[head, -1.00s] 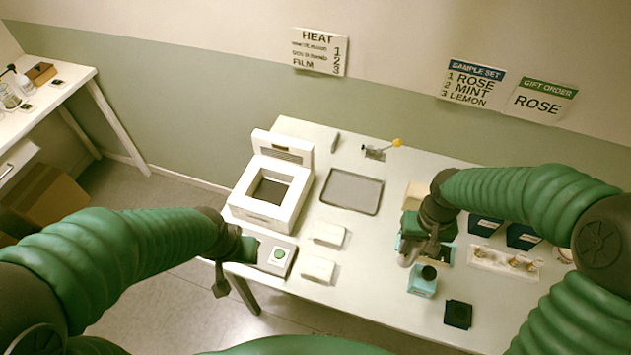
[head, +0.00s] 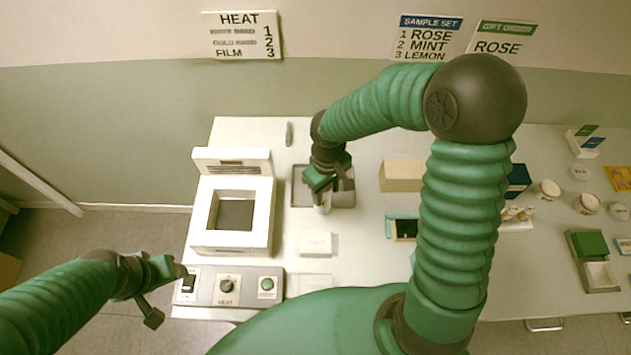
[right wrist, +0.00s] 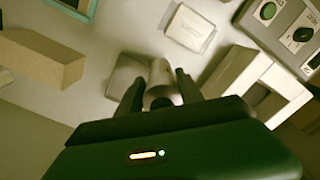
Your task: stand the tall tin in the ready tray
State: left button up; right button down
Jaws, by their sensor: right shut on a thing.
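My right gripper (head: 326,190) is shut on a pale, upright-looking cylindrical tin (head: 321,207). The tin also shows between the fingers in the right wrist view (right wrist: 160,75). It is over or in the grey tray (head: 344,200), near the tray's front; I cannot tell whether its base touches. The tray shows behind the tin in the right wrist view (right wrist: 126,74). The gripper hides part of the tin and tray. My left gripper (head: 166,295) is empty, its fingers apart, beside the control panel at the left.
A white heater with a square opening (head: 205,240) stands left of the tray. The control panel (head: 247,291) lies in front of it. A white block (head: 316,244) is in front of the tray. A tan box (head: 400,176) stands to its right.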

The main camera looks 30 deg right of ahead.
jog(key=s+d+n+p, duration=0.2)
jog(key=s+n+p, duration=0.15)
jog(key=n, duration=0.55)
jog(key=s+d+n+p, duration=0.2)
jog(key=d+n+p, duration=0.15)
jog(key=n, duration=0.65)
jog(key=w+f+p, duration=0.2)
jog(key=w+p, duration=0.1)
jog(key=w, duration=0.5)
jog(key=w+f+p, duration=0.3)
jog(key=w, duration=0.5)
jog(key=shift+f, duration=0.2)
jog(key=c, duration=0.8)
grip_release()
jog(key=shift+o, duration=0.2)
jog(key=shift+r, duration=0.2)
